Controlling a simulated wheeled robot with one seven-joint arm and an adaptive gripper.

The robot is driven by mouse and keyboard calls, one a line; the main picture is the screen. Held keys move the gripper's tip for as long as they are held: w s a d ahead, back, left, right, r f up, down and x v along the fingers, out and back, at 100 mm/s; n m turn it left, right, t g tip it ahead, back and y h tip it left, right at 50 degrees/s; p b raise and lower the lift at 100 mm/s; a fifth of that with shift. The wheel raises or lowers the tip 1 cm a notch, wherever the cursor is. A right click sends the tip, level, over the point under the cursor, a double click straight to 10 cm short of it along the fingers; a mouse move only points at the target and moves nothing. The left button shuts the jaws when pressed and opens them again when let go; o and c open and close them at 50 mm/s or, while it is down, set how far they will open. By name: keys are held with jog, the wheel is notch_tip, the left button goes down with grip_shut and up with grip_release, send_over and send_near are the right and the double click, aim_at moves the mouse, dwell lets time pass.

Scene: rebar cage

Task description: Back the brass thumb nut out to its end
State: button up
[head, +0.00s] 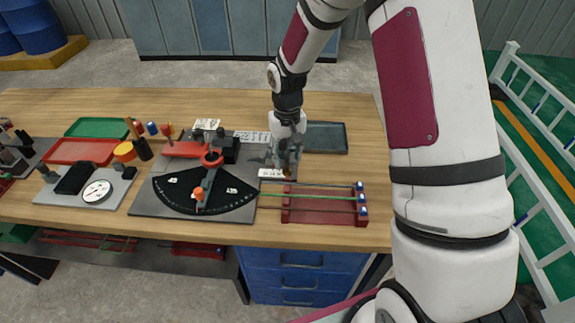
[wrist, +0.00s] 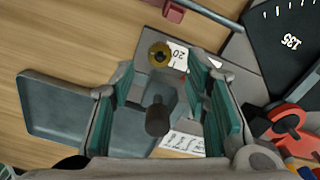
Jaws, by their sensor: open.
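The brass thumb nut (wrist: 160,54) shows in the wrist view as a small round brass piece with a dark centre. It sits beside a white card marked 20 (wrist: 179,55). My gripper (wrist: 160,78) is open, its teal-padded fingers spread to the left and right. The nut appears in the gap near the fingertips, with space on both sides; its depth relative to the tips is hard to tell. Nothing is held. In the head view my gripper (head: 284,160) points down over the grey plate, and it mostly hides the nut there.
A dark upright peg (wrist: 157,118) on a grey block shows between the fingers. A grey tray (head: 326,138) lies behind right. A red rod fixture (head: 325,216) stands in front.

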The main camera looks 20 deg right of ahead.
aim_at(287, 170)
jog(key=shift+f, duration=2.25)
grip_shut()
